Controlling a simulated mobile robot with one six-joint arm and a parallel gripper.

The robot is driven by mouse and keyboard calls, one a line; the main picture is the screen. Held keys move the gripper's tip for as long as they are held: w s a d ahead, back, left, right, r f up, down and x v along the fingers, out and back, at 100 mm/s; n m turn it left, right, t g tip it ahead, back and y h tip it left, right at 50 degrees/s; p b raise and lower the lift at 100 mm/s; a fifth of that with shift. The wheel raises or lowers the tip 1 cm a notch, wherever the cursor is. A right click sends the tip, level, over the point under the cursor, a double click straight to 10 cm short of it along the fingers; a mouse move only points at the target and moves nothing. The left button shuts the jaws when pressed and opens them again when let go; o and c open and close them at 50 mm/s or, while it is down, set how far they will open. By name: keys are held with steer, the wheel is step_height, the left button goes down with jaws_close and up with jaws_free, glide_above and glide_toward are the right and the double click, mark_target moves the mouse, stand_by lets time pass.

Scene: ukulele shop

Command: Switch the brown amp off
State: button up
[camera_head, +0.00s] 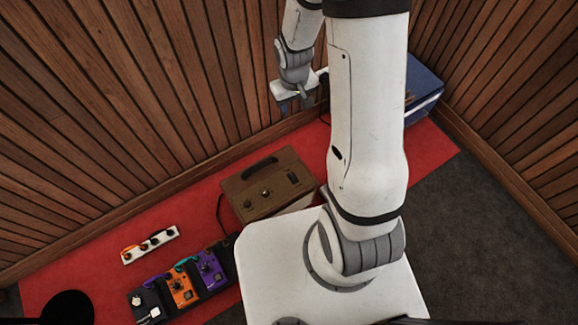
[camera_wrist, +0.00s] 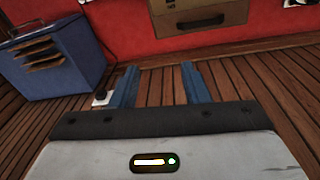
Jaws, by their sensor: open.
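The brown amp (camera_head: 268,189) stands on the red carpet near the wooden wall in the head view, with a dark handle and small knobs on its upper panel. In the wrist view a brown box, which looks like the same amp (camera_wrist: 205,15), is cut off by the top edge.
A blue case (camera_head: 425,92) stands at the back right; it also shows in the wrist view (camera_wrist: 75,62). A pedalboard with several coloured pedals (camera_head: 181,290) and a white power strip (camera_head: 150,245) lie left of the amp. Grey carpet (camera_head: 480,230) at right is clear.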

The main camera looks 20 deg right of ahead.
step_height(320, 180, down, 15)
steer(key=b, duration=0.4)
steer(key=n+g+b, duration=0.1)
steer(key=n+b, duration=0.1)
steer(key=b, duration=0.3)
glide_above(290, 174)
step_height(290, 174, down, 16)
steer(key=shift+d+f, duration=0.1)
step_height(290, 174, down, 8)
steer(key=b, duration=0.7)
steer(key=shift+r, duration=0.25)
steer(key=shift+c, duration=0.5)
jaws_close()
